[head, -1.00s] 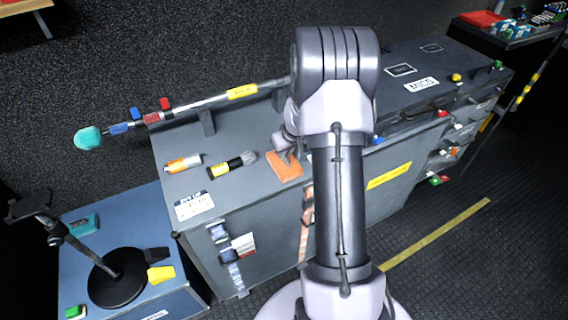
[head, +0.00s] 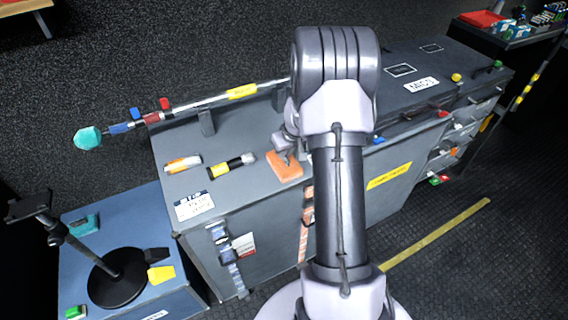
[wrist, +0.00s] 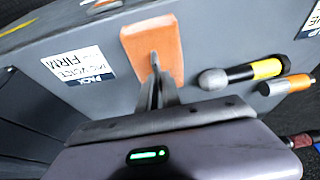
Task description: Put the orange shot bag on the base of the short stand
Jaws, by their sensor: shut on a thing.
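The orange shot bag (head: 284,167) lies on the grey case top. It also shows in the wrist view (wrist: 152,45). My gripper (head: 287,156) is at the bag, with its fingers (wrist: 155,75) shut on it from above. In the head view my arm hides part of the gripper. The short stand (head: 105,262) is at the lower left on a blue case. It has a round black base (head: 116,290) and a tilted pole with a dark plate on top. A yellow bag (head: 161,273) and a black bag (head: 157,254) lie at the base's right edge.
A boom pole (head: 215,97) runs along the case's back edge. A teal block (head: 84,225) and green block (head: 76,311) sit on the blue case (head: 190,297).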

